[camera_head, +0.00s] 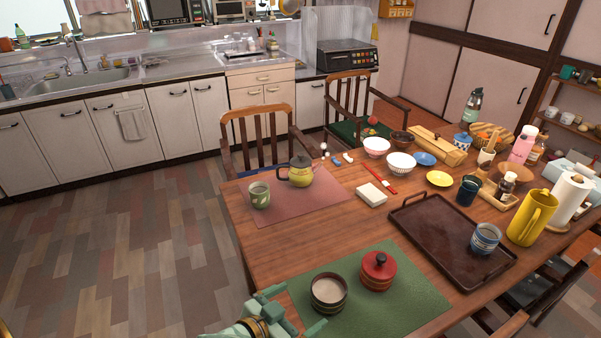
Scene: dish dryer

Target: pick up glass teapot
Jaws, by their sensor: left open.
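The teapot (300,174) has a rounded yellow-green body, a dark lid and a dark side handle. It stands upright on the reddish placemat (300,206) at the table's far left part, next to a green cup (259,195). I cannot tell for sure that its body is glass. My left gripper (294,310) is pale green and at the bottom edge of the view. It is open and empty, near the front left corner of the green mat, well short of the teapot. My right gripper is out of view.
A lidless round container (328,293) and a red lidded pot (378,270) stand on the green mat (412,292). A dark tray (440,232) with a blue-white cup (485,239) is to the right. Two chairs stand behind the table. Bare wood separates the two mats.

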